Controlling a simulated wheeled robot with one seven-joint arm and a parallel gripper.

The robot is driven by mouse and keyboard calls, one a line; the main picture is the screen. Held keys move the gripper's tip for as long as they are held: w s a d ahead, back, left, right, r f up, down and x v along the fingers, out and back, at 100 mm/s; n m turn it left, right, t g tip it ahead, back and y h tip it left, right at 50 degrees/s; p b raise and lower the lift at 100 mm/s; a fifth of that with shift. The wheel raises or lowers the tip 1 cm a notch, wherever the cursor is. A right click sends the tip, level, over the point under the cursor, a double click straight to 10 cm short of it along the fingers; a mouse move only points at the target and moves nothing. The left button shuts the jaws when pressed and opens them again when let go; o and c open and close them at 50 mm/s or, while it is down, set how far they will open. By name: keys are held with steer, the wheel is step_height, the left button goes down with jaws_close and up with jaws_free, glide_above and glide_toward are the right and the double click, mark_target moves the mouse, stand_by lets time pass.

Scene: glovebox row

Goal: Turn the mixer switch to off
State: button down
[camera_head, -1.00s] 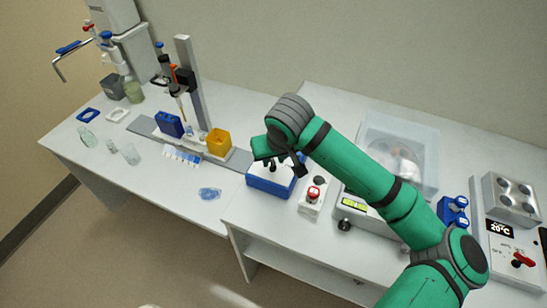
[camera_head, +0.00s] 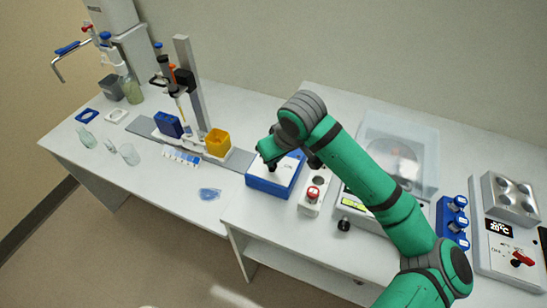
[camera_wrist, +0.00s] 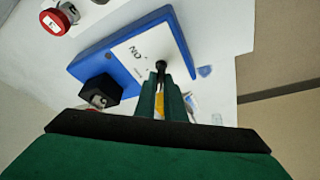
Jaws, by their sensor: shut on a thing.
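The mixer (camera_head: 262,186) is a low blue box with a white top, on the bench in the middle of the head view. It also shows in the wrist view (camera_wrist: 117,58), with an "ON" label on its white top and a black block at one corner. My gripper (camera_head: 271,162) is over the mixer's top. In the wrist view its two green fingers (camera_wrist: 158,82) are close together, shut on the small black switch lever (camera_wrist: 161,64). The fingers hide part of the lever and the top beyond it, so I cannot tell which way it leans.
A balance with a clear cover (camera_head: 400,140) is further right, under my arm. A yellow box (camera_head: 217,142) and a pipette stand (camera_head: 188,75) are to the left. A blue weigh boat (camera_head: 209,194) lies near the front edge.

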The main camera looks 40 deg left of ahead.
steer(key=c, duration=1.8)
jaws_free()
steer(key=shift+c, duration=0.2)
steer(key=v, duration=1)
steer(key=shift+d+r, duration=0.15)
steer(key=shift+r, duration=0.25)
